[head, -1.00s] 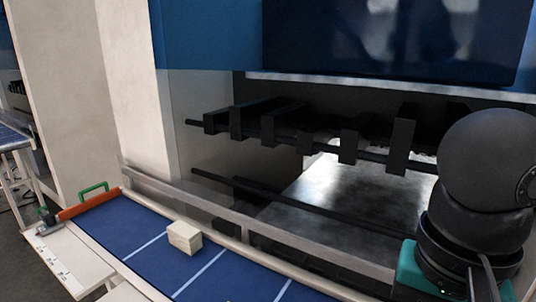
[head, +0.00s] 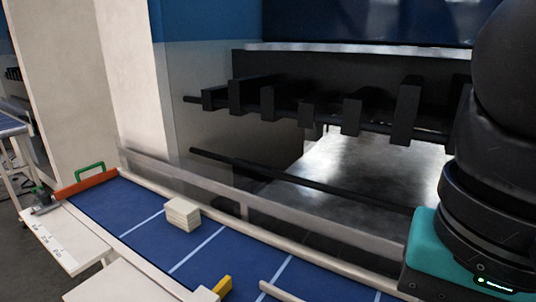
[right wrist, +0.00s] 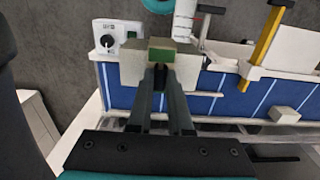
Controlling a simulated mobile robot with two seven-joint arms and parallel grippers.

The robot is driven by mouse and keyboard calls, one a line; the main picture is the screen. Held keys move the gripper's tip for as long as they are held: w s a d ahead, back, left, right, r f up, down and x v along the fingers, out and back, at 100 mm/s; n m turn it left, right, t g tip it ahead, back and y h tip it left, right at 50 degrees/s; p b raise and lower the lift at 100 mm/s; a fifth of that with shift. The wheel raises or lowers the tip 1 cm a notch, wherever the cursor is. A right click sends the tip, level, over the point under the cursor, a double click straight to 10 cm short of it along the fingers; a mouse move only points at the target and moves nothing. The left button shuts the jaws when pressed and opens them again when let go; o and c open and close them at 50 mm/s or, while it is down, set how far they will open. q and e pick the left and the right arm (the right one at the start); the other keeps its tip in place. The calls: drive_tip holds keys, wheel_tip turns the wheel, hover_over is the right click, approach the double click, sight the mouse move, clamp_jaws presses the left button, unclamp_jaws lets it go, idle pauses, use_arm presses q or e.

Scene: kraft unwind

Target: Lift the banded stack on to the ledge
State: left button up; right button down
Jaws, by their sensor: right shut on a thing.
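A cream stack with a green band (right wrist: 188,68) is between the fingers of my right gripper (right wrist: 160,72) in the right wrist view. The gripper is shut on it, and the fingers cover part of its middle. The stack appears over the near edge of a blue belt; its height above it is hard to judge. In the head view my right arm shows at the right edge, but its gripper is out of the picture. My left gripper is in neither view. I cannot tell for certain which surface is the ledge.
Another cream stack (head: 183,214) sits on the blue belt (head: 135,222), also seen in the right wrist view (right wrist: 284,114). An orange-red bar (head: 87,181) crosses the belt's end. A yellow piece (right wrist: 262,48) and a knob box (right wrist: 117,35) stand nearby. A metal rail (head: 300,226) borders the machine.

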drive_tip(key=shift+w+a+b, duration=0.2)
drive_tip(key=shift+w+a, duration=0.15)
drive_tip(key=shift+a, duration=0.25)
drive_tip(key=shift+w+a+b, duration=0.2)
drive_tip(key=shift+w+a, duration=0.1)
drive_tip(key=shift+a, duration=0.25)
drive_tip(key=w+a, duration=0.5)
drive_tip(key=a, duration=0.3)
drive_tip(key=shift+b, duration=0.4)
drive_tip(key=w+a+p, duration=0.1)
drive_tip(key=w+a, duration=0.5)
drive_tip(key=a, duration=0.4)
drive_tip(key=shift+w+p, duration=0.15)
drive_tip(key=shift+p, duration=0.2)
drive_tip(key=shift+a, duration=0.1)
